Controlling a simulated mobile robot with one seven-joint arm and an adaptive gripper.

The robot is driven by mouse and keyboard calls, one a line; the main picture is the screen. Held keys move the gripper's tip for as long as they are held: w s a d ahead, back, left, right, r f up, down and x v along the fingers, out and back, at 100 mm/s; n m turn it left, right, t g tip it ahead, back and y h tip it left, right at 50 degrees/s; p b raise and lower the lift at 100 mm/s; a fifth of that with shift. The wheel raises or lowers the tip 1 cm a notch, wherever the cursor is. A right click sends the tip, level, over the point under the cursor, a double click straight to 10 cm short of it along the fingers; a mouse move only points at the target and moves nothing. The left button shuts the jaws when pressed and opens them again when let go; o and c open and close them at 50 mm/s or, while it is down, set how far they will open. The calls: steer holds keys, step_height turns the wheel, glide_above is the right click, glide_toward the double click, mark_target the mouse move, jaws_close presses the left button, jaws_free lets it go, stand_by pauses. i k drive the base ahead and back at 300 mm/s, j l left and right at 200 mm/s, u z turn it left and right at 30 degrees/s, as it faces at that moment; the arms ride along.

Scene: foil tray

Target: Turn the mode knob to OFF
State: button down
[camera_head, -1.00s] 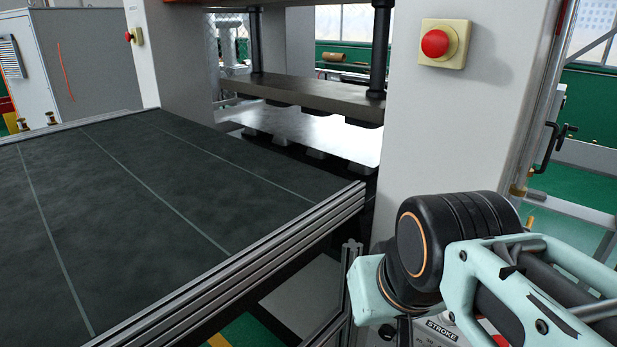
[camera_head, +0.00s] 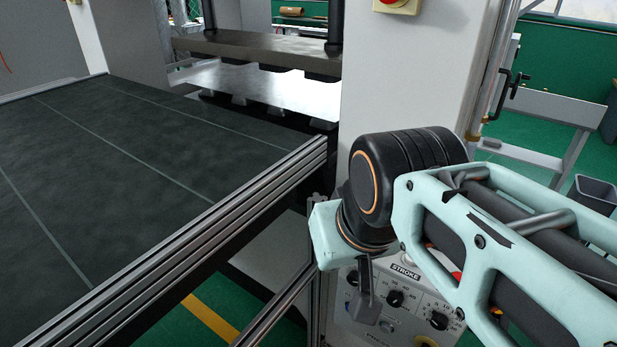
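A light control panel (camera_head: 412,318) with a STROKE label (camera_head: 405,271) shows low in the picture, partly behind my arm. It carries a black knob (camera_head: 395,298) near the middle and another black knob (camera_head: 438,320) to the right. My gripper (camera_head: 365,292) shows as a dark grey piece hanging in front of the panel's left part. Its fingers are not clear, and I cannot tell whether it touches anything.
The panel is on the front of a white press column (camera_head: 410,75). A red button (camera_head: 398,2) is cut off at the top edge. A dark conveyor table (camera_head: 130,165) with a metal rail fills the left, close to my arm. A grey bin (camera_head: 594,194) stands at far right.

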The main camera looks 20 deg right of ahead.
mark_target(352, 278)
steer(key=i+l+z, duration=0.15)
steer(key=l, duration=0.25)
steer(key=k+j+z, duration=0.2)
steer(key=j+z, duration=0.15)
steer(key=i+j+z, duration=0.15)
steer(key=l+z, duration=0.15)
steer(key=l, duration=0.25)
steer(key=k+l+z, duration=0.15)
steer(key=l, duration=0.15)
steer(key=k+l+z, duration=0.15)
steer(key=l, duration=0.2)
steer(key=i+j+u, duration=0.2)
steer(key=i, duration=0.05)
